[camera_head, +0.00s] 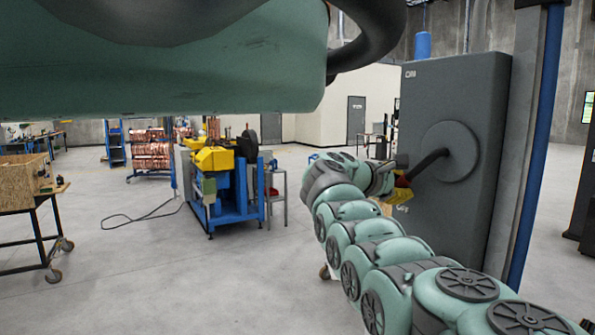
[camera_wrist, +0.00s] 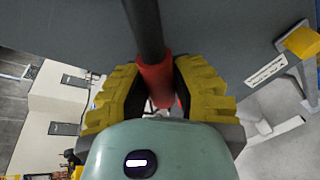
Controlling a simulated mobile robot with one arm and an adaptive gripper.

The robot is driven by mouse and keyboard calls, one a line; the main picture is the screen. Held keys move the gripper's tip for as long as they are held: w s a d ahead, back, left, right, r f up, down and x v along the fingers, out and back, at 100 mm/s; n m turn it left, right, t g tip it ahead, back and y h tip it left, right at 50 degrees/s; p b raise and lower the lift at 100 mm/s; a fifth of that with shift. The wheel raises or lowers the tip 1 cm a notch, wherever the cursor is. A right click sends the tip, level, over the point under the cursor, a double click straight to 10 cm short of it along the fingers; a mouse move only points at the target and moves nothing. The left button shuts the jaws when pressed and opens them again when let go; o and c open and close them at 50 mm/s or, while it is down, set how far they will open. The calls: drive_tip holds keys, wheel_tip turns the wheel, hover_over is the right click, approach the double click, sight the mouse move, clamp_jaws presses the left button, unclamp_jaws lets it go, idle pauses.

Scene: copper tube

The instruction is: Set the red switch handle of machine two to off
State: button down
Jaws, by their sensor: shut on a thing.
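The switch is a dark lever (camera_head: 431,161) on a round grey disc (camera_head: 452,150) on the front of a tall grey cabinet (camera_head: 485,90). The lever slopes down and left from the disc to a red handle (camera_wrist: 156,76). My gripper (camera_wrist: 158,88) has yellow fingers on both sides of the red handle and is shut on it. In the head view my gripper (camera_head: 401,192) is at the lever's outer end, partly hidden by my arm. The lower part of the handle is hidden behind the wrist housing in the wrist view.
A blue column (camera_head: 540,130) stands along the cabinet's right side. A blue and yellow machine (camera_head: 225,180) stands on the left, with a cable (camera_head: 140,216) on the floor before it. A wooden crate on a wheeled table (camera_head: 25,182) is at far left. The floor between is clear.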

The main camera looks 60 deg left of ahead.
drive_tip(key=shift+d, duration=0.15)
drive_tip(key=c, duration=0.7)
unclamp_jaws()
drive_tip(key=shift+c, duration=0.2)
drive_tip(key=shift+s, duration=0.1)
drive_tip(key=v, duration=1.2)
